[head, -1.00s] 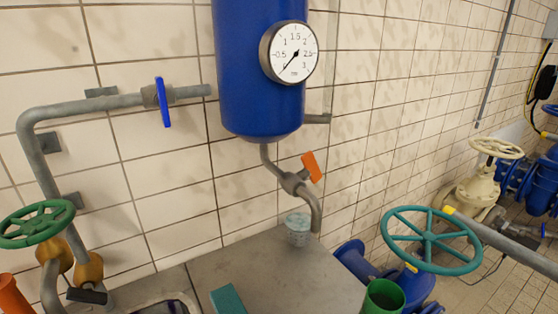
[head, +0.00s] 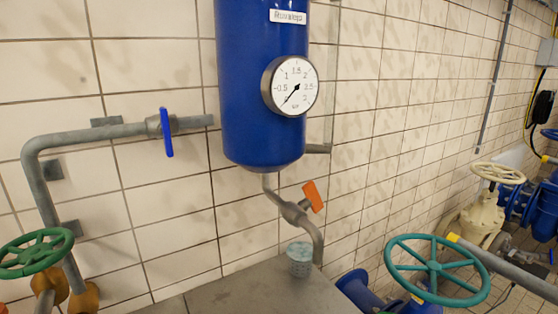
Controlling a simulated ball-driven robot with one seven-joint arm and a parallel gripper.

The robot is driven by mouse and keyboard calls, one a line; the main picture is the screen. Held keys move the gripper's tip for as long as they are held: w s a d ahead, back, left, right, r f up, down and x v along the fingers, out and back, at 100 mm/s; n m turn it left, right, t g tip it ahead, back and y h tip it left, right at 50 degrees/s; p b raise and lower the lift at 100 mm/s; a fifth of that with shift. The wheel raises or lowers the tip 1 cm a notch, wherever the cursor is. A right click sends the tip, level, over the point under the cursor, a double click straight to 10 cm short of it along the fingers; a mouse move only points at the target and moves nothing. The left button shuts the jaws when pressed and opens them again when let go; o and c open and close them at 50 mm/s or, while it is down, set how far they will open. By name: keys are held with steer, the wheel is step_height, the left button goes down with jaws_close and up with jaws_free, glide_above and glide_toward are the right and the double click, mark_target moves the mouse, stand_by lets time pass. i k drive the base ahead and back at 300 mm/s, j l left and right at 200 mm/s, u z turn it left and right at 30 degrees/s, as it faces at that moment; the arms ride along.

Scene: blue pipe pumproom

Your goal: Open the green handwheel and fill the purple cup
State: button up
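A green handwheel (head: 35,253) sits at the left edge on a pipe with brass-coloured fittings. A larger teal-green handwheel (head: 436,270) stands at the lower right on a blue valve. No purple cup can be made out in the head view. A pale teal, patterned cup (head: 300,259) stands on the grey table (head: 240,292), below the outlet of the curved pipe (head: 305,226) with an orange lever (head: 313,197). My gripper is not in view.
A blue tank (head: 262,110) with a round gauge (head: 289,86) hangs above the table. A grey pipe (head: 95,136) with a blue lever (head: 166,132) runs along the tiled wall. A cream handwheel (head: 498,173) and blue pipework (head: 540,200) stand at the right. The visible tabletop beside the cup is bare.

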mark_target(33, 256)
steer(key=j+u, duration=0.15)
steer(key=u, duration=1.25)
